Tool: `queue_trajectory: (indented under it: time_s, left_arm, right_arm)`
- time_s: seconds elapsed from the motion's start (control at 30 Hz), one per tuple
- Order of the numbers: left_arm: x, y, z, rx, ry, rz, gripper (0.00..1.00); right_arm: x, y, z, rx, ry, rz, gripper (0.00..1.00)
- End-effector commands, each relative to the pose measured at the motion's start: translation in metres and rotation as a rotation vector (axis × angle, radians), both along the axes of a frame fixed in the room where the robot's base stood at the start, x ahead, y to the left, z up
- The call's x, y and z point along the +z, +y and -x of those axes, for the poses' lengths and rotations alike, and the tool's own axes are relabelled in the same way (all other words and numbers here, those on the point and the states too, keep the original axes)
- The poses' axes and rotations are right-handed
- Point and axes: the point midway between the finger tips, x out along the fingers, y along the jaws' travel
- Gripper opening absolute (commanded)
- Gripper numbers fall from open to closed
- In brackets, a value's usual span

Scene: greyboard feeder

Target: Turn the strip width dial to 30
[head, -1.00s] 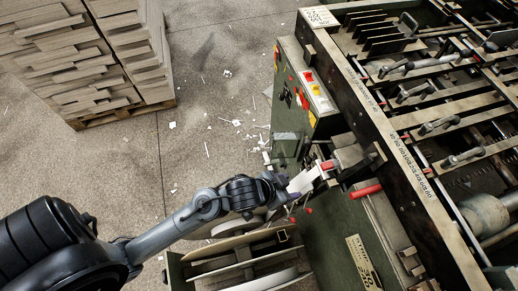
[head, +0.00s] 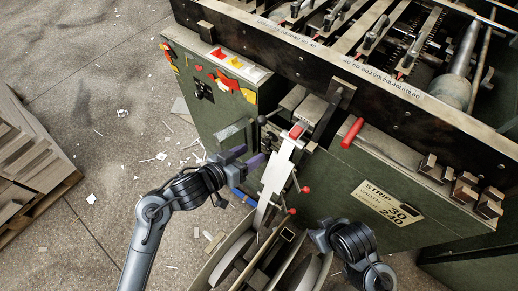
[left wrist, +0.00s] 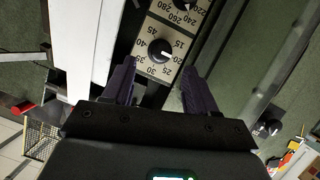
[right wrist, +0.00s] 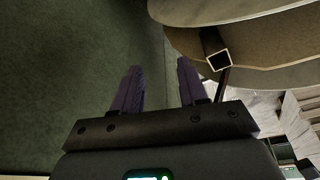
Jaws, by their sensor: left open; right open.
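The strip width dial (left wrist: 160,50) is a black knob with a white mark on a pale plate numbered 15 to 45, in the left wrist view. Its mark points right, toward the 15–20 side; the exact value is unclear. The 30 is at the plate's lower edge. My left gripper (left wrist: 158,72) is open, its fingers on either side of the lower part of the plate, apart from the knob. In the head view my left gripper (head: 248,157) is beside the white strip. My right gripper (right wrist: 158,70) is open and empty by a green panel.
A sign (head: 388,203) reads STRIP WIDTH, 30 and 240. A second dial (left wrist: 190,18) with larger numbers adjoins the first. Open floor lies left.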

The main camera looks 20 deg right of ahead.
Motion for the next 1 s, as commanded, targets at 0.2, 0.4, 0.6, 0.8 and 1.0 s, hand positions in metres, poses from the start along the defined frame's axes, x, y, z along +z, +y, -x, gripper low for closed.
queue_trajectory:
  time_s: [0.2, 0.4, 0.6, 0.8, 1.0]
  left_arm:
    - [-0.016, -0.029, -0.016, 0.000, -0.001, 0.000, 0.57]
    - [-0.021, -0.044, -0.025, 0.001, -0.002, 0.001, 0.57]
    - [-0.023, -0.049, -0.028, 0.002, -0.002, -0.001, 0.57]
    - [-0.022, -0.049, -0.028, 0.002, -0.002, -0.001, 0.57]
    - [-0.022, -0.049, -0.028, 0.002, -0.002, -0.001, 0.31]
  right_arm:
    - [-0.023, -0.001, 0.000, 0.001, 0.001, 0.003, 0.43]
    - [-0.032, 0.001, -0.001, -0.001, -0.001, -0.003, 0.43]
    - [-0.034, 0.002, -0.001, -0.003, -0.001, -0.007, 0.43]
    - [-0.033, 0.003, -0.002, -0.005, -0.003, -0.010, 0.43]
    - [-0.033, 0.003, -0.002, -0.006, -0.002, -0.011, 0.43]
